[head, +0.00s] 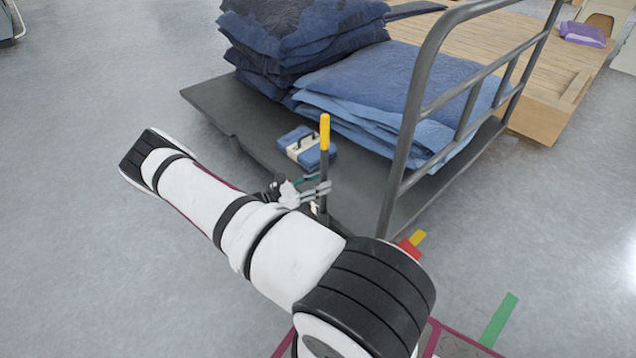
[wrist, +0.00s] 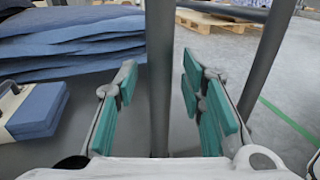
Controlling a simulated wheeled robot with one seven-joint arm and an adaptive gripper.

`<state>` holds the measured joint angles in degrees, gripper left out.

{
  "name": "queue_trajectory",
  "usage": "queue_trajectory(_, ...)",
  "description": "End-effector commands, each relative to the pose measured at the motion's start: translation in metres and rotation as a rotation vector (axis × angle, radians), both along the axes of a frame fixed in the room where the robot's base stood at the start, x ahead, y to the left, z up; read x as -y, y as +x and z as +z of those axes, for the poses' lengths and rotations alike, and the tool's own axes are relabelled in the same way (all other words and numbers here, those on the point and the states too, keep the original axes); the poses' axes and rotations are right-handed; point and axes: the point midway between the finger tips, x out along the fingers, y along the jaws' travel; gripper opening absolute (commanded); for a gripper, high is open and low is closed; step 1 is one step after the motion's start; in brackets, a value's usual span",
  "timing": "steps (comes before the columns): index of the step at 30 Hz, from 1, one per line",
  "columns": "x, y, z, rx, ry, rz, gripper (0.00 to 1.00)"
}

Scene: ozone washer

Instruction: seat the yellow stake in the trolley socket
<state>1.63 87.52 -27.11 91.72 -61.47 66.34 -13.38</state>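The yellow stake (head: 324,132) stands upright at the near edge of the trolley (head: 215,100), with a yellow top and a dark shaft. My gripper (head: 318,188) is at the shaft, below the yellow part. In the wrist view the grey shaft (wrist: 160,60) runs between the teal finger pads of my gripper (wrist: 160,95). A gap shows on each side of the shaft, so the gripper looks open around it and not touching. The stake's lower end is hidden behind my arm in the head view. I cannot make out the socket or whether the stake sits in it.
The trolley's tubular handle frame (head: 420,85) rises right of the stake. Stacks of folded blue fabric (head: 385,85) lie on the deck. A small blue bundle with a light band (head: 305,150) lies just behind the stake. Open grey floor (head: 80,90) is at left.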

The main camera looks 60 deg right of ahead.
Motion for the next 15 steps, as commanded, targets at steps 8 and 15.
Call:
queue_trajectory(8, -0.001, 0.0, -0.001, 0.001, 0.003, 0.0, 0.43)
queue_trajectory(15, -0.018, 0.011, -0.001, 0.002, 0.002, 0.002, 0.43)
